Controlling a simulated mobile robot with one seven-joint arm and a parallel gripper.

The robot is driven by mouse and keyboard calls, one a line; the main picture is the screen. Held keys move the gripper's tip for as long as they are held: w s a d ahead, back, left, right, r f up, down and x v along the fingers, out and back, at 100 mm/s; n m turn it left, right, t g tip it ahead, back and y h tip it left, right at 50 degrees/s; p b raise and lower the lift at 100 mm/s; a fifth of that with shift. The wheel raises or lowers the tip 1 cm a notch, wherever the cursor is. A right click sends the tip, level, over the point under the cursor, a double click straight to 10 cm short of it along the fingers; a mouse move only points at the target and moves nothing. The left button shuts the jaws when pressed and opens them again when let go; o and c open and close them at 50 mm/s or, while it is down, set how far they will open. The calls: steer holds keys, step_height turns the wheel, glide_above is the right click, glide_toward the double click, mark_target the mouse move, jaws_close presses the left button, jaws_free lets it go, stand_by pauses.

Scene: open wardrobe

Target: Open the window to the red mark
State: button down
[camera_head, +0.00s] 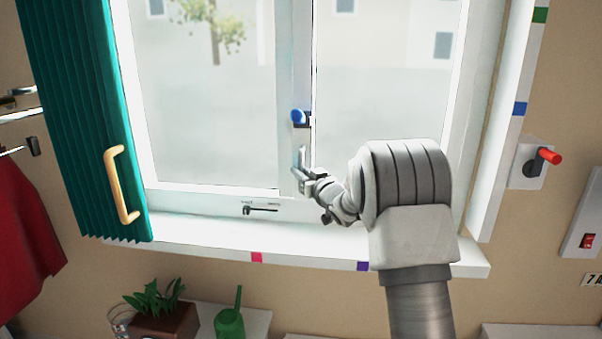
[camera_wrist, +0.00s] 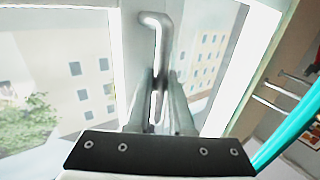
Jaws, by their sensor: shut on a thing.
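The window (camera_head: 210,90) has a left pane and a right pane, with a white upright between them. A grey handle (camera_head: 301,155) is on that upright, below a blue knob (camera_head: 299,116). My gripper (camera_head: 302,175) is shut on the handle. In the wrist view, the handle (camera_wrist: 150,20) runs upright with a bent top, and my gripper's fingers (camera_wrist: 158,88) stand on either side of its lower part. A pinkish-red mark (camera_head: 257,257) is on the sill's front edge, below and left of my gripper. My arm hides part of the right pane and sill.
A purple mark (camera_head: 362,266) is on the sill edge; blue (camera_head: 520,108) and green (camera_head: 540,15) marks are on the right frame. A metal stay (camera_head: 262,209) is on the lower frame. A red-tipped lever (camera_head: 548,156) is at right.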

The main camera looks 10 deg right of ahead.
steer(key=shift+s, duration=0.1)
steer(key=s+d+n+g+y+p, duration=0.1)
steer(key=s+n+g+y, duration=0.3)
steer(key=s, duration=1.7)
steer(key=n+y, duration=0.1)
steer(key=y, duration=0.2)
steer(key=shift+d+n+y, duration=0.15)
steer(key=shift+n+y, duration=0.15)
steer(key=shift+s, duration=0.1)
steer(key=c, duration=1.1)
jaws_free()
steer(key=v, duration=1.7)
steer(key=shift+d+r, duration=0.2)
steer(key=shift+r, duration=0.1)
